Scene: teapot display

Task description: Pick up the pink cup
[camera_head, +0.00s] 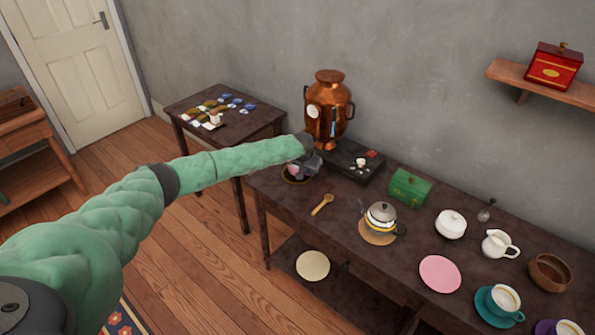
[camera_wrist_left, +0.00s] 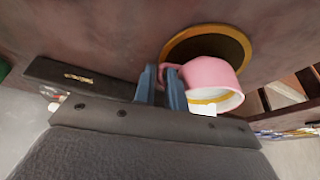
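The pink cup (camera_wrist_left: 212,78) shows in the left wrist view with a white inside and a gold rim. Its handle lies between the two blue-grey fingers of my left gripper (camera_wrist_left: 161,85), which are close together on it. The cup is in front of a dark round coaster with a tan rim (camera_wrist_left: 178,48); whether it touches the coaster is unclear. In the head view my left gripper (camera_head: 303,165) is at the far left end of the long table, and only a little pink shows beside it. My right gripper is in neither view.
The copper samovar (camera_head: 328,105) and a black box (camera_head: 355,165) stand close behind my left gripper. A wooden spoon (camera_head: 322,205), a glass teapot (camera_head: 381,216) and a green box (camera_head: 409,188) are to its right. A pink saucer (camera_head: 440,274) is empty.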

